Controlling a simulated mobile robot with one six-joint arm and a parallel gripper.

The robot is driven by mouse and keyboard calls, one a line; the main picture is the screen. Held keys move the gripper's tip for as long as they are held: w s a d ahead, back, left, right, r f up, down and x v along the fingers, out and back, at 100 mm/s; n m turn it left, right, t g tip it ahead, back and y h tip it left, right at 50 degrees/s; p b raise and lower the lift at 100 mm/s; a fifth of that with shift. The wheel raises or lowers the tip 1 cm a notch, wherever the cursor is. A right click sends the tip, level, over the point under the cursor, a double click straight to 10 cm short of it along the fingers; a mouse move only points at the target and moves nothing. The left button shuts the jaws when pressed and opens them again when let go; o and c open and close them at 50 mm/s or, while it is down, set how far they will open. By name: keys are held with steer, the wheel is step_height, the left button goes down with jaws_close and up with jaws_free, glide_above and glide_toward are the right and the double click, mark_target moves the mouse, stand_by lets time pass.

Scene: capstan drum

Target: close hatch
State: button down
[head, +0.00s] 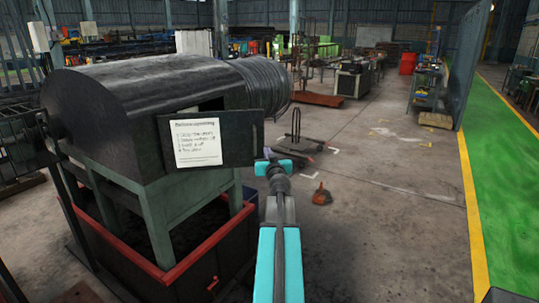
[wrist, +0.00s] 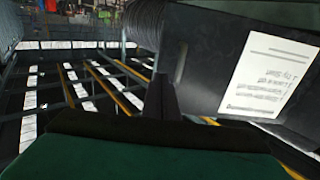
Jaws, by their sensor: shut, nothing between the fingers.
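The hatch (head: 243,153) is a dark flat panel on the side of a black, round-topped drum housing (head: 110,100). It stands ajar, and a dark gap shows above its top edge. A white printed sheet (head: 196,138) is fixed to it. A small upright handle (head: 255,133) is near its right edge; it also shows in the wrist view (wrist: 180,63). My gripper (head: 270,156) is shut and empty by the hatch's lower right edge. In the wrist view the shut fingers (wrist: 161,92) are just below the handle; I cannot tell whether they touch the panel.
The housing stands on grey-green legs (head: 160,225) inside a red-rimmed tray (head: 185,266). Coiled cable (head: 262,85) is behind the hatch. A cart (head: 296,145) and a small orange-brown object (head: 321,195) are on the floor. The floor to the right is mostly clear.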

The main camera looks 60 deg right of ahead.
mark_target(263, 141)
steer(key=shift+p+x, duration=1.5)
steer(key=shift+x, duration=3.1)
